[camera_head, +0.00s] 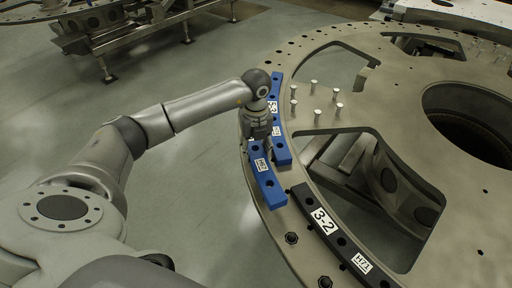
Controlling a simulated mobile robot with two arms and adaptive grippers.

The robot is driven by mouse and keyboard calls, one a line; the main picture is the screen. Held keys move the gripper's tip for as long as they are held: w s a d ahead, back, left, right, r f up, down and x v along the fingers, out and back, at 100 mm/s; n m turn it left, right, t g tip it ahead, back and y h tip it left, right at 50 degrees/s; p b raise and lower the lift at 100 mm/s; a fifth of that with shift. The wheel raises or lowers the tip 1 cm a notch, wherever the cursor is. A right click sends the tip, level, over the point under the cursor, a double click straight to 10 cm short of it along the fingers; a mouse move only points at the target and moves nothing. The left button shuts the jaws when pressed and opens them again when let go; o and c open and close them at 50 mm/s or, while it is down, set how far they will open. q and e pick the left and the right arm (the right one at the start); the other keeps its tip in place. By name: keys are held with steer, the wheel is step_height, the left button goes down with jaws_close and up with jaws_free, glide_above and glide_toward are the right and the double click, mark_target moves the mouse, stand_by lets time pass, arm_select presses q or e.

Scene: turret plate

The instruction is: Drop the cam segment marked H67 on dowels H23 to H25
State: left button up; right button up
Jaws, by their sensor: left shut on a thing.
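The blue cam segment (268,186) has a small white label that is too small to read surely; it may be the one marked H67. My left gripper (268,150) is shut on this segment near its far end, at the outer rim of the turret plate (352,143). I cannot tell whether the segment touches the plate. Another blue segment (281,152) with white labels lies just behind and beside it along the rim, partly hidden by my gripper. The dowels H23 to H25 cannot be made out. My right gripper is out of view.
A black segment (344,243) marked 3-2 lies along the rim nearer to me. Several upright silver pins (338,109) stand on the plate right of the blue segments. The plate has large cut-outs. Open floor (200,200) lies left; a metal stand (130,40) is behind.

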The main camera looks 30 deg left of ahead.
arm_select(q)
steer(key=shift+f+b, duration=0.65)
steer(key=shift+f, duration=0.4)
steer(key=shift+f+b, duration=0.65)
steer(key=shift+f, duration=0.3)
steer(key=o, duration=1.5)
